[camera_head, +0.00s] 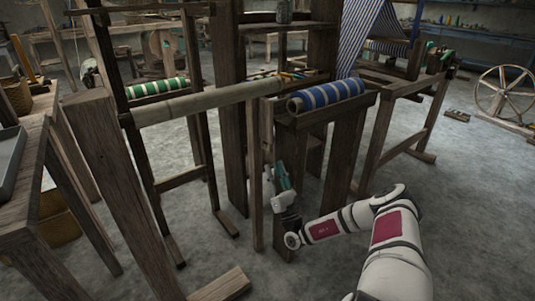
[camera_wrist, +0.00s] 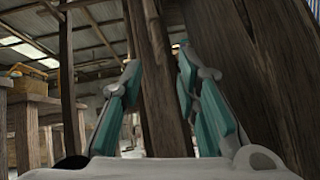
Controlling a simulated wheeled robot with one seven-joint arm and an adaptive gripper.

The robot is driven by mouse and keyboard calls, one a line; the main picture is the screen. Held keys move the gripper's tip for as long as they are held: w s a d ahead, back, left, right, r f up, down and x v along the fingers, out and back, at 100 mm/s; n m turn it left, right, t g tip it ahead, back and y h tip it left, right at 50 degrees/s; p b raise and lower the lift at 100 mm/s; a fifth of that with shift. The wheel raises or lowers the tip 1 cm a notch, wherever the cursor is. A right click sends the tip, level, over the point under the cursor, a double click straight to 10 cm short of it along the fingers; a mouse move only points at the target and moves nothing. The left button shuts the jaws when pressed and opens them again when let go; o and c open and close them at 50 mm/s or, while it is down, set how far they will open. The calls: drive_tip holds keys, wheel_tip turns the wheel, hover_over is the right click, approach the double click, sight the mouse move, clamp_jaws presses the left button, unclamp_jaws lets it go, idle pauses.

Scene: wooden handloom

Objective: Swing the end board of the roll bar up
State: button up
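The pale roll bar (camera_head: 205,103) lies level across the loom in the head view, its right end near the blue-striped cloth roll (camera_head: 327,95). A narrow upright board (camera_head: 256,185) hangs or stands below that end; I take it for the end board, but cannot tell how it joins. My gripper (camera_head: 281,178), with teal finger pads, is low, just right of this board. In the wrist view my gripper (camera_wrist: 159,65) points upward with its fingers apart. A wooden board (camera_wrist: 162,95) shows between the fingers; I cannot see contact or judge its depth.
Thick dark loom posts (camera_head: 232,115) stand close behind my gripper. A wide board (camera_head: 345,150) stands under the striped roll at right. A wooden bench (camera_head: 35,190) is at left and a spoked wheel (camera_head: 503,93) at far right. The floor at lower right is clear.

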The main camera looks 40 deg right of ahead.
sight(267, 150)
drive_tip(key=b+x, duration=0.2)
drive_tip(key=x, duration=0.5)
drive_tip(key=shift+w+r, duration=0.25)
drive_tip(key=shift+r, duration=0.05)
clamp_jaws()
